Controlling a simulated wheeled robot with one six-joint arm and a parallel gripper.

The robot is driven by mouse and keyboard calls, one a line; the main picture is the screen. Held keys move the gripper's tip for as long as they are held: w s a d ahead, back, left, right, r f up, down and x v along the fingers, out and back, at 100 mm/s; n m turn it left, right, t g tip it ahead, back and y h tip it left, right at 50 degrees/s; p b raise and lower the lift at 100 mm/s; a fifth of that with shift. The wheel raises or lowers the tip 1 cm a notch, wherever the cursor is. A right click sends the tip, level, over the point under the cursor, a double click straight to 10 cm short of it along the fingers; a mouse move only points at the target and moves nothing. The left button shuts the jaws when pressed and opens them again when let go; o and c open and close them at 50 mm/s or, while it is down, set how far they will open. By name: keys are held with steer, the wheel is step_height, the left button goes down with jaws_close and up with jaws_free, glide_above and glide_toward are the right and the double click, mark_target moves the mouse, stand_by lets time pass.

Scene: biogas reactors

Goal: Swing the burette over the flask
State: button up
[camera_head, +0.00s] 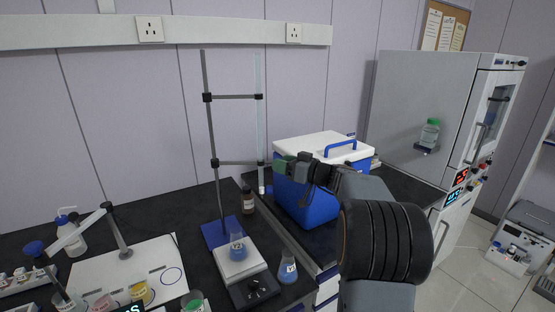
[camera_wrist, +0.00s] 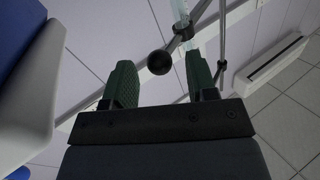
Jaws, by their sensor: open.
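The burette (camera_head: 258,75) is a clear, pale upright tube. Two dark clamp arms hold it to the right of a tall grey stand rod (camera_head: 207,125) on a blue base (camera_head: 216,233). My gripper (camera_head: 291,161) is right of the lower clamp. In the wrist view its green fingers (camera_wrist: 160,76) are apart, with a black ball (camera_wrist: 160,62) showing between them. The burette (camera_wrist: 181,12) passes behind the right finger. Contact cannot be told.
Another blue flask (camera_head: 288,270) stands right of the balance. A brown bottle (camera_head: 248,201) is behind it. A grey cabinet (camera_head: 420,110) stands right.

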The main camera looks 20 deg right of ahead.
steer(key=shift+x, duration=1.2)
steer(key=shift+c, duration=0.4)
steer(key=shift+s, duration=0.1)
steer(key=c, duration=0.4)
steer(key=shift+d, duration=0.1)
jaws_close()
